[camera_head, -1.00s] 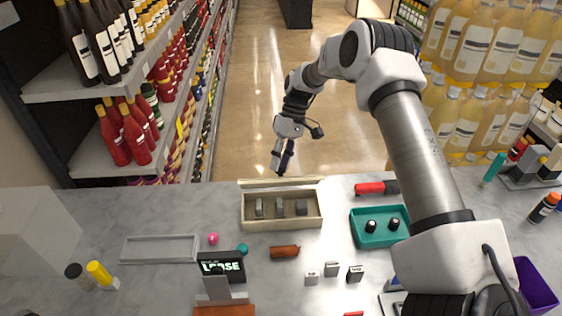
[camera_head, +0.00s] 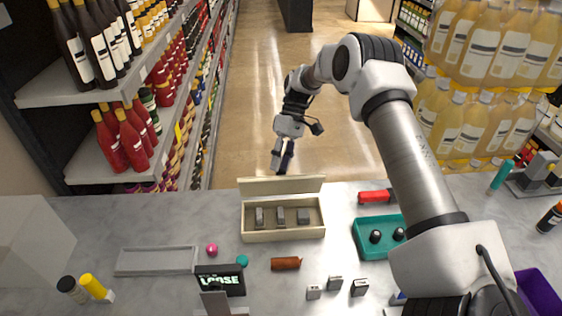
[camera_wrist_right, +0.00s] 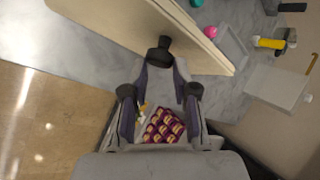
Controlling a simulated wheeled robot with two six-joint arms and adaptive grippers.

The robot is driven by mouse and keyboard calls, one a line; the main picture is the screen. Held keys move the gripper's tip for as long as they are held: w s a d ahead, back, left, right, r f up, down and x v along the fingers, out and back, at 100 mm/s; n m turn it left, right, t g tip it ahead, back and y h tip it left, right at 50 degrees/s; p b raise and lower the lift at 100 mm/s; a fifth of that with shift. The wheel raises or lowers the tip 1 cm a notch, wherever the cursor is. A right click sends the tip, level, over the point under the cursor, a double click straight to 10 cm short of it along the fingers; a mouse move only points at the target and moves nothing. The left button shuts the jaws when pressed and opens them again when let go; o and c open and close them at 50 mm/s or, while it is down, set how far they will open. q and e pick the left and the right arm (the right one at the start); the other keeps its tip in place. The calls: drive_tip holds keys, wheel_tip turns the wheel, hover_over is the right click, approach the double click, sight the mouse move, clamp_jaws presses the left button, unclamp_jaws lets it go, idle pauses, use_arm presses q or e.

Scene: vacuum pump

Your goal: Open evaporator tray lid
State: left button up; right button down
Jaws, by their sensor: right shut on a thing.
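The evaporator tray (camera_head: 283,235) is a cream box on the grey counter with several small grey blocks inside. Its cream lid (camera_head: 305,186) stands raised along the far edge, its inner face toward the head camera. My right gripper (camera_head: 279,168) reaches from behind the lid, at its upper edge. In the right wrist view, the lid (camera_wrist_right: 135,22) runs diagonally close to the fingers (camera_wrist_right: 159,58). They come together at a dark end against the lid, shut on it; the exact contact is partly hidden. My left gripper is not in view.
A teal tray (camera_head: 377,252) and a red tool (camera_head: 374,197) lie right of the box. A grey shallow tray (camera_head: 156,261), a pink ball (camera_head: 211,249) and a LOOSE sign (camera_head: 221,281) are left or front. Open floor lies behind the counter; bottle shelves stand both sides.

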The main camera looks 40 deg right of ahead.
drive_tip(key=shift+s+d+f, duration=0.1)
drive_tip(key=shift+s+f, duration=0.15)
drive_tip(key=shift+f, duration=0.5)
drive_tip(key=c, duration=0.9)
unclamp_jaws()
drive_tip(key=shift+o, duration=0.2)
drive_tip(key=shift+w+d+f, duration=0.2)
drive_tip(key=shift+w, duration=0.2)
drive_tip(key=shift+w+d+f, duration=0.2)
drive_tip(key=shift+w, duration=0.2)
drive_tip(key=shift+s+a+r, duration=0.1)
drive_tip(key=shift+s+r, duration=0.1)
drive_tip(key=shift+r, duration=0.15)
